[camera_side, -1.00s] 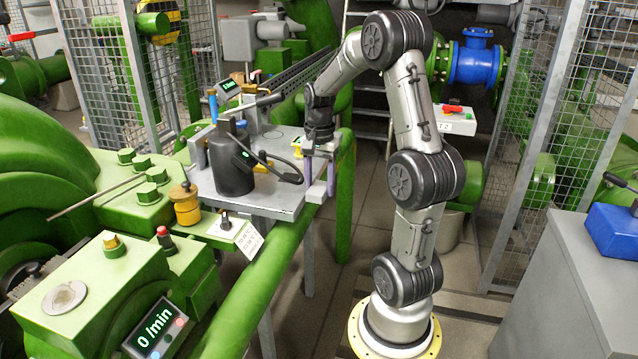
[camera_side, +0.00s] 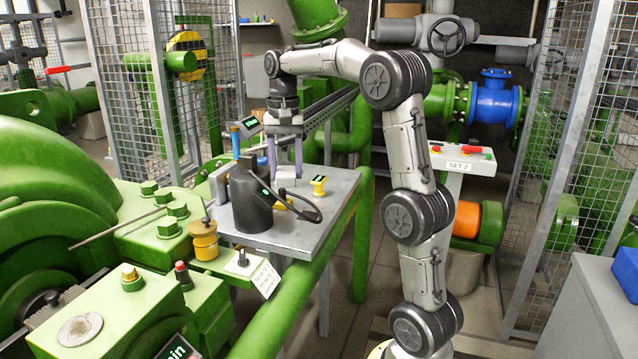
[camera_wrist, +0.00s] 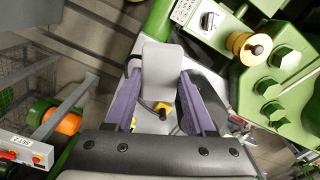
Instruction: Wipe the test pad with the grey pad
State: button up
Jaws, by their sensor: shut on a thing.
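The grey pad (camera_side: 286,177) is a light grey block between the purple fingertips of my gripper (camera_side: 285,168). In the side view it hangs over the metal table, behind the dark cylindrical device; I cannot tell if it touches the table. In the wrist view the grey pad (camera_wrist: 162,68) sticks out ahead of my gripper (camera_wrist: 160,85), whose fingers are on both its sides. A round grey disc (camera_side: 80,329) on the green block at the lower left may be the test pad; I cannot be sure. My gripper is well apart from it.
The dark cylindrical device (camera_side: 253,205) with a looped cable stands on the table (camera_side: 300,235), near my gripper. A yellow item (camera_side: 319,184) is right of the grey pad. A yellow pot (camera_side: 203,241) and a switch panel (camera_side: 243,264) are at the front left. The table's right part is mostly bare.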

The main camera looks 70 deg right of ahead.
jog(key=w+a+r+n, duration=0.2)
jog(key=w+a+n, duration=0.2)
jog(key=w+a, duration=0.65)
jog(key=n, duration=0.9)
send_over(69, 320)
jog(key=f, duration=0.1)
jog(key=shift+w+d+f, duration=0.1)
jog(key=shift+f, duration=3.25)
jog(key=shift+s+f, duration=0.5)
jog(key=shift+f, duration=0.2)
jog(key=shift+c, duration=0.6)
jog(key=shift+s, duration=2.75)
jog(key=shift+w, duration=3.15)
jog(key=shift+w+r, duration=0.2)
jog(key=shift+w, duration=0.05)
notch_tip(69, 320, up, 8)
jog(key=shift+s, duration=0.2)
